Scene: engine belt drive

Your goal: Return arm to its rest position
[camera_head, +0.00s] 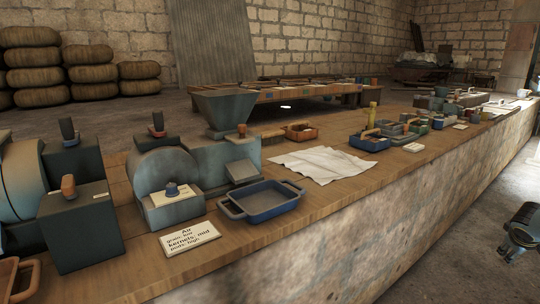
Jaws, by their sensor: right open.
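My right gripper (511,249) is at the right edge, low beside the counter over the floor. It is open, with nothing seen between its fingers, and it is apart from the counter and everything on it. Part of my dark right arm shows just above it, cut off by the picture's edge. My left gripper and left arm are not in this view.
A long stone counter with a wooden top (345,195) runs from lower left to upper right. It bears a grey-blue mill (215,160), a blue tray (262,203), a label card (189,238) and white paper (322,163). The floor (440,270) by the gripper looks clear.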

